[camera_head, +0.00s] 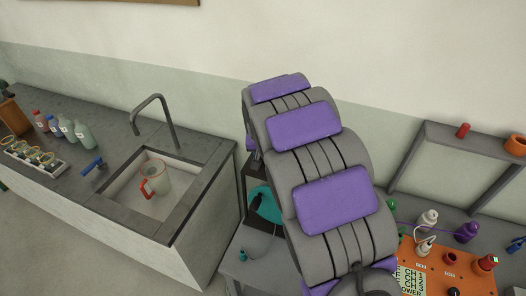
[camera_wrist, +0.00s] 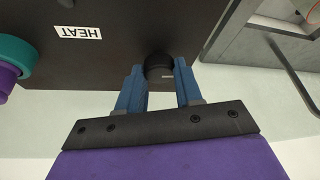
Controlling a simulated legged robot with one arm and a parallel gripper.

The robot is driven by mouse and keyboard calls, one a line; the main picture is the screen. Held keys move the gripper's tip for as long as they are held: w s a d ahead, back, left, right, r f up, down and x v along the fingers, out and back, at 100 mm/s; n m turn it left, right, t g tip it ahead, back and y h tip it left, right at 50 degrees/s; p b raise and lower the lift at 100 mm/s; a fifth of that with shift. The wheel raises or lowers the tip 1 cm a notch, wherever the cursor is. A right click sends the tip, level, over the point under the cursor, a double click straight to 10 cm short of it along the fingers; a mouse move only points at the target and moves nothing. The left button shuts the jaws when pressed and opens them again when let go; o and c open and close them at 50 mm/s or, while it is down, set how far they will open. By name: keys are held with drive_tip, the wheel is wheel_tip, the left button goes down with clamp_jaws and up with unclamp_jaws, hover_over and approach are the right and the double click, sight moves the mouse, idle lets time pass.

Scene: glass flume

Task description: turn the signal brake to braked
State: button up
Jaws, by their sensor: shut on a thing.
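In the wrist view, my gripper (camera_wrist: 160,76) has its two blue fingers on either side of a round black knob (camera_wrist: 158,64) and is shut on it. The knob has a small pale mark and sits on a dark panel (camera_wrist: 105,60) labelled HEAT (camera_wrist: 78,32). In the head view my own arm hides the gripper and this knob. I see no label naming a signal brake. An orange panel (camera_head: 450,275) with labels, several knobs and a red button (camera_head: 487,262) stands at the lower right, apart from my gripper.
A grey counter on the left holds a sink (camera_head: 128,204) with a jug (camera_head: 154,178), a tap (camera_head: 150,110) and several bottles (camera_head: 67,128). A teal object (camera_head: 265,204) stands beside my arm. A grey frame (camera_head: 405,160) stands behind the orange panel.

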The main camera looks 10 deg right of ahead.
drive_tip(key=shift+m+h, duration=0.3)
drive_tip(key=shift+m, duration=0.3)
drive_tip(key=o, duration=1)
drive_tip(key=shift+a, duration=0.15)
drive_tip(key=shift+o, duration=0.2)
drive_tip(key=v, duration=1.7)
drive_tip(key=shift+p, duration=0.3)
drive_tip(key=shift+r, duration=0.1)
